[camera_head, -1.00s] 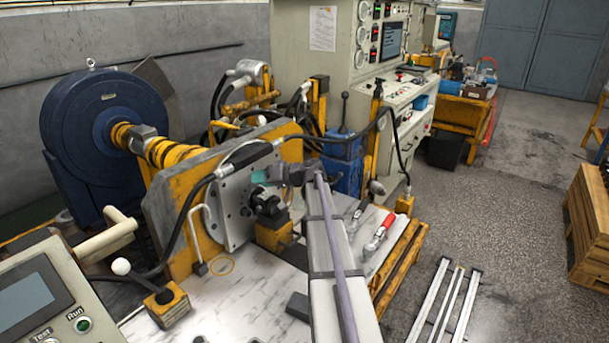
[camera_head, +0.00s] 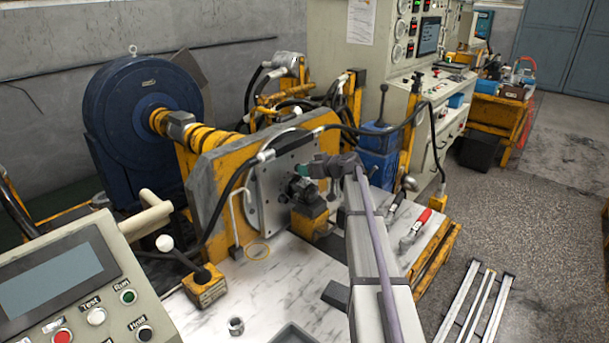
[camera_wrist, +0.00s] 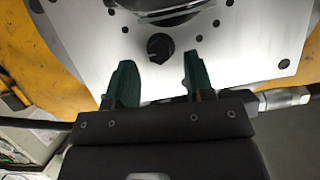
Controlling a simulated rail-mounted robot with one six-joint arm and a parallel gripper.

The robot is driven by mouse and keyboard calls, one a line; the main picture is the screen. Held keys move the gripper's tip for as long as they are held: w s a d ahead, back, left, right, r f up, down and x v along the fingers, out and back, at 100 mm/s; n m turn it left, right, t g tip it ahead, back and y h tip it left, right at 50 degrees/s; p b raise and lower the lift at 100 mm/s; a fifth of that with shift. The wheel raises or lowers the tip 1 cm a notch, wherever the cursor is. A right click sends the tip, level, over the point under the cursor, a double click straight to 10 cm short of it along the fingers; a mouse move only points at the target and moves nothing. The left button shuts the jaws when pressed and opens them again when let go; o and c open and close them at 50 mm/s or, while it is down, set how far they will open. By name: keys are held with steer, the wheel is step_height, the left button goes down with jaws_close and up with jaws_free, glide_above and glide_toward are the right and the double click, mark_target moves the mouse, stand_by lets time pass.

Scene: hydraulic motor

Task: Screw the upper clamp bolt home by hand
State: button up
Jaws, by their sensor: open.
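A black round-headed bolt (camera_wrist: 159,47), which looks like the upper clamp bolt, sits in the silver mounting plate (camera_wrist: 235,48) in the wrist view. How far it is screwed in cannot be told. My gripper (camera_wrist: 158,66) is open, its two green fingers just short of the bolt head, one to each side of its line, with nothing between them. In the head view my gripper (camera_head: 303,170) is at the upper part of the plate (camera_head: 266,205), above the dark motor (camera_head: 302,190). The bolt cannot be made out there.
A yellow block (camera_head: 310,215) stands below the motor. A loose nut (camera_head: 236,326) and a dark block (camera_head: 336,294) lie on the marble-look bench (camera_head: 270,295). A red-handled clamp (camera_head: 414,229) is at right.

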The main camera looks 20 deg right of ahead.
steer(key=shift+x, duration=1.2)
jaws_close()
